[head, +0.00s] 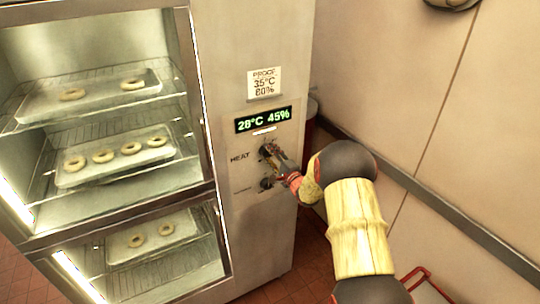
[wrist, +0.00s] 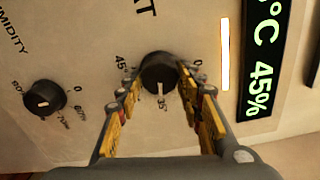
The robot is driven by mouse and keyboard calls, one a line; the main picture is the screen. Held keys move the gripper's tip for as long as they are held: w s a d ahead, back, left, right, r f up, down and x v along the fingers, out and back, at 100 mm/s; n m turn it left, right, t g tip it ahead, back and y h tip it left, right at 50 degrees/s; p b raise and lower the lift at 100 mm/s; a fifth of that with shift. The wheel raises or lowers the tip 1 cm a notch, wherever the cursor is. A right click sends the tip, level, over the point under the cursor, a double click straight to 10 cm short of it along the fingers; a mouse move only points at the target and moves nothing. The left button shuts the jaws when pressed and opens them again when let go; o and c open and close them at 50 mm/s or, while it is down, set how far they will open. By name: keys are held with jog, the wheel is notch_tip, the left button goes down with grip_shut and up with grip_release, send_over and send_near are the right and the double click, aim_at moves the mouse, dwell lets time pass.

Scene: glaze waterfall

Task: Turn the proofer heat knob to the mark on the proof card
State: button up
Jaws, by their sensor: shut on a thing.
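The proof card (head: 264,83) on the proofer front reads 35°C and 80%. Below it, the display (head: 264,119) shows 28°C 45%; part of it also shows in the wrist view (wrist: 268,55). The black heat knob (wrist: 158,72) is between the fingertips of my gripper (wrist: 161,84), which is shut on it. The knob's white pointer line points down in the wrist view, at the printed 35. In the head view my gripper (head: 272,156) reaches the panel from the right beside the HEAT label and largely covers the knob.
The humidity knob (wrist: 43,98) sits close by, below the heat knob in the head view (head: 266,183). Glass-fronted chambers with trays of dough rings (head: 118,150) are at left. A wall rail (head: 440,206) runs along the right.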

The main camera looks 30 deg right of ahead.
jog(key=o, duration=1.1)
jog(key=shift+o, duration=0.2)
jog(key=s, duration=1.2)
jog(key=shift+d, duration=0.25)
